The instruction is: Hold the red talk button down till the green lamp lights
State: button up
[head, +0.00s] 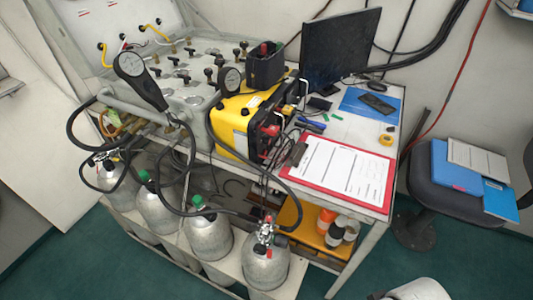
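A yellow box with a black front (238,118) stands on the bench, with red parts (271,130) on its front. A smaller black box (265,68) sits on top of it and has a red part (265,47) on its upper side. Which red part is the talk button, I cannot tell at this size. I cannot make out a green lamp, lit or unlit. My gripper is not in view. A white rounded shape shows at the bottom right edge, and I cannot tell whether it is part of my arm.
Black hoses (180,165) loop in front of the valve panel (185,68). A red clipboard (338,172) lies at the bench's front right, before a dark monitor (338,48). Grey cylinders (207,238) stand below. A chair with folders (455,165) stands at right.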

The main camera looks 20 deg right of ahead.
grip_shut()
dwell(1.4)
